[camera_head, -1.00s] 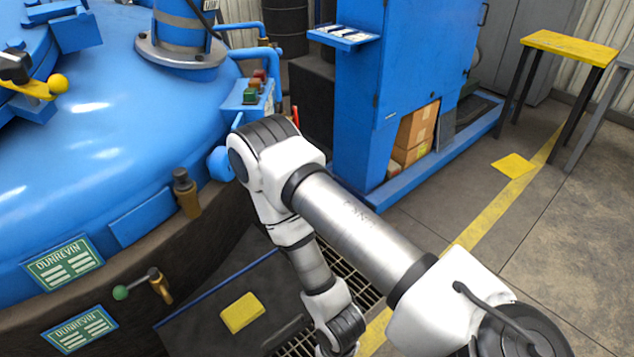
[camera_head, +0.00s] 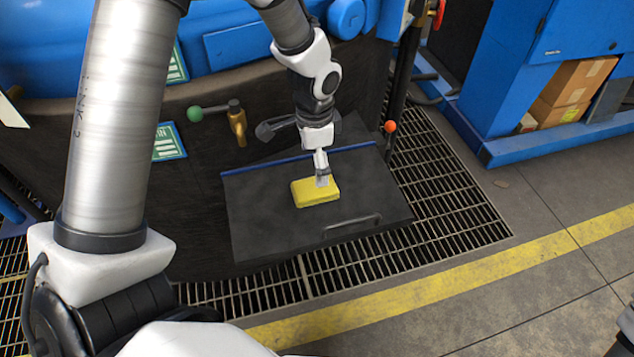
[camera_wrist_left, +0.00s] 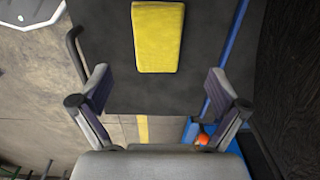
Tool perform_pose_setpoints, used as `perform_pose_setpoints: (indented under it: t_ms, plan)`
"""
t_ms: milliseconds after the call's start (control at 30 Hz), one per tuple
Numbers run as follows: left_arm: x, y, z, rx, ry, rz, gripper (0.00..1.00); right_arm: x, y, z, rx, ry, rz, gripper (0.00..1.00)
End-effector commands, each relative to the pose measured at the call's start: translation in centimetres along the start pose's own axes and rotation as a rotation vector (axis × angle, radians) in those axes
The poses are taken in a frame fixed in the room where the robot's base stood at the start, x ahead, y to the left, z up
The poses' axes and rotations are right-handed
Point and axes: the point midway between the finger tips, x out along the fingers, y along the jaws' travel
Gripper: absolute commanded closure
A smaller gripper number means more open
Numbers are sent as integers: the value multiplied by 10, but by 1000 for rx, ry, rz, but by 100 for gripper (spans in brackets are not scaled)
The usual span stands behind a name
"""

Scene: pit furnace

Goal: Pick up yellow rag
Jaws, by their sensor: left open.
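The yellow rag (camera_head: 308,193) is a thick, folded, block-like cloth lying on a black flat-topped lid (camera_head: 270,236) in front of the furnace. It also shows in the left wrist view (camera_wrist_left: 157,38) at the top middle, beyond the fingertips. My left gripper (camera_head: 322,181) points down at the rag and overlaps its right end in the head view. In the left wrist view, its two fingers (camera_wrist_left: 160,88) are spread wide with nothing between them. I see no contact with the rag.
A metal handle (camera_head: 352,226) stands on the lid's front part. A green-knobbed brass valve (camera_head: 236,122) and an orange-knobbed lever (camera_head: 390,128) are near my left gripper. Floor grating (camera_head: 440,215) surrounds the lid. A blue cabinet (camera_head: 510,80) stands at right; the floor before it is open.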

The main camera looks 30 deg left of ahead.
Motion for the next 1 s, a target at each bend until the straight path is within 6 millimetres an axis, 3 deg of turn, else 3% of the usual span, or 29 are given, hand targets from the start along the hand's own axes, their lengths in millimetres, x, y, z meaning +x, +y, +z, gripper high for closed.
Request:
perform_pose_setpoints:
  t_ms: [400, 667, 800, 867, 967, 1000]
  plan:
    - [65, 5, 2, -1, -3, 4, 2, 23, 0, 0, 1, 0, 0, 7]
    - [71, 5, 1, -3, 0, 2, 2, 23, 0, 0, 1, 0, 0, 7]
    - [71, 5, 1, -3, 0, 3, 48, 23, 0, 0, 1, 0, 0, 7]
    - [71, 5, 1, -3, 0, 3, 67, 23, 0, 0, 1, 0, 0, 7]
    - [71, 5, 2, -3, -1, 3, 67, 23, 0, 0, 1, 0, 0, 7]
    - [71, 5, 2, -3, -1, 3, 72, 23, 0, 0, 1, 0, 0, 7]
